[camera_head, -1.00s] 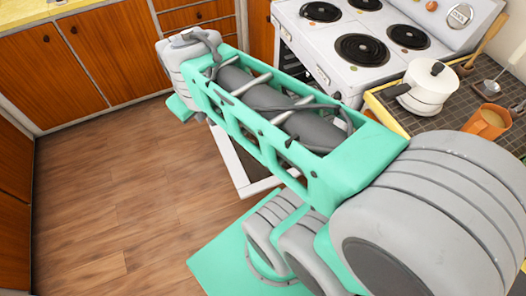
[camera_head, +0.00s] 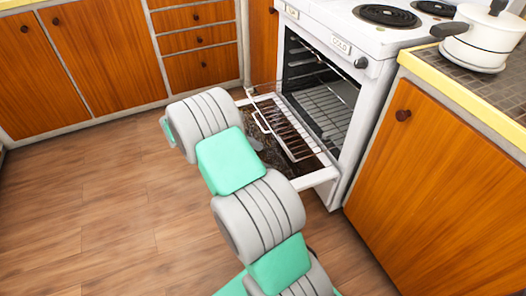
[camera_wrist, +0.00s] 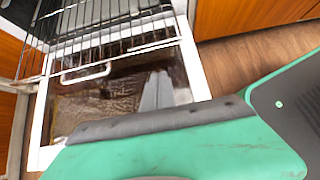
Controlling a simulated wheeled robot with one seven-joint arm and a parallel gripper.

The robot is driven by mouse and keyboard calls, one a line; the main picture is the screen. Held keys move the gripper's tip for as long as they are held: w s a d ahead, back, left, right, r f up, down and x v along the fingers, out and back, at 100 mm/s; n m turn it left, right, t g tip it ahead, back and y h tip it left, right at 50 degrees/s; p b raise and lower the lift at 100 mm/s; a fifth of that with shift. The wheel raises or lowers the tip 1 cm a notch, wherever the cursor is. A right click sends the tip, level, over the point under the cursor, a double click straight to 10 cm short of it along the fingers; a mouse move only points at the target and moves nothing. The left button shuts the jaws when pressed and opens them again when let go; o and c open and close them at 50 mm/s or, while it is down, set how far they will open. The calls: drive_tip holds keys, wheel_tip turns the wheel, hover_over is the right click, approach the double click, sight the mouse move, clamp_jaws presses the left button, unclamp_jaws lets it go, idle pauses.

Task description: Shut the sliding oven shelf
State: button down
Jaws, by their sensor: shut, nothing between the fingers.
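The oven (camera_head: 365,75) stands open, its door (camera_head: 325,176) folded down flat. The sliding shelf (camera_head: 285,125), a wire rack, sticks out of the oven over the open door. In the wrist view the rack (camera_wrist: 100,38) fills the upper left, with a white wire loop (camera_wrist: 86,73) at its front. My gripper (camera_wrist: 157,80) shows there as grey fingers, shut and empty, over the door's dark inner panel (camera_wrist: 105,105). The fingers lie to the right of the loop and appear apart from the rack. In the head view my arm hides most of the gripper.
Wooden drawers (camera_head: 200,45) and cupboards (camera_head: 100,60) line the back. A cupboard (camera_head: 430,180) stands close at the oven's right, under a counter with a white pot (camera_head: 485,42). Wooden floor (camera_head: 90,190) is free on the left.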

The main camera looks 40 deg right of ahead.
sight(286, 150)
drive_tip(key=s+d+f+b, duration=0.2)
drive_tip(key=d+f+b, duration=0.2)
drive_tip(key=d, duration=0.5)
drive_tip(key=shift+s+d+f+b, duration=0.15)
drive_tip(key=shift+s+f+b, duration=0.2)
drive_tip(key=shift+f, duration=0.5)
